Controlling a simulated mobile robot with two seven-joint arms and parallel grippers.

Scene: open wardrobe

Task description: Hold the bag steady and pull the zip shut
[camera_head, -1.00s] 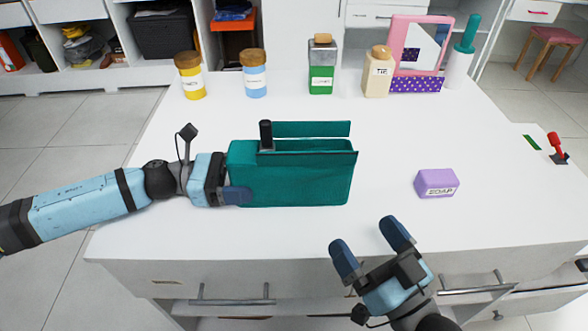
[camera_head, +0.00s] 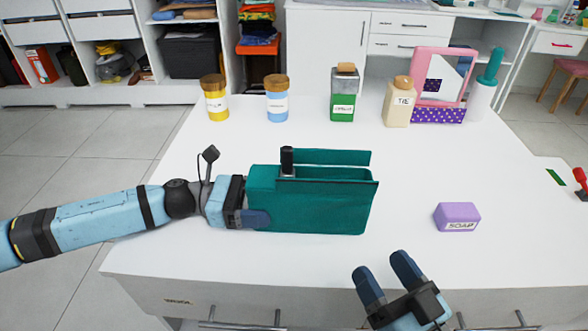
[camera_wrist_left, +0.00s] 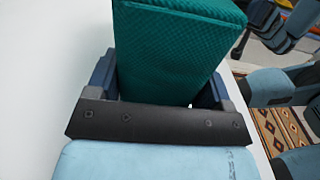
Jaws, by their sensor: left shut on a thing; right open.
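The teal bag (camera_head: 310,206) stands upright on the white table, its top open in a long slot. A black zip pull (camera_head: 287,160) stands up near the left end of the slot. My left gripper (camera_head: 250,218) is shut on the bag's left end; in the left wrist view the bag (camera_wrist_left: 170,50) sits between its two fingers. My right gripper (camera_head: 387,275) is open and empty, in front of the bag and to its right, near the table's front edge.
A purple soap box (camera_head: 457,216) lies right of the bag. Yellow (camera_head: 215,100) and blue (camera_head: 277,102) jars, a green bottle (camera_head: 343,95), a cream bottle (camera_head: 400,103) and a pink-framed mirror (camera_head: 443,80) stand at the back. The table between is clear.

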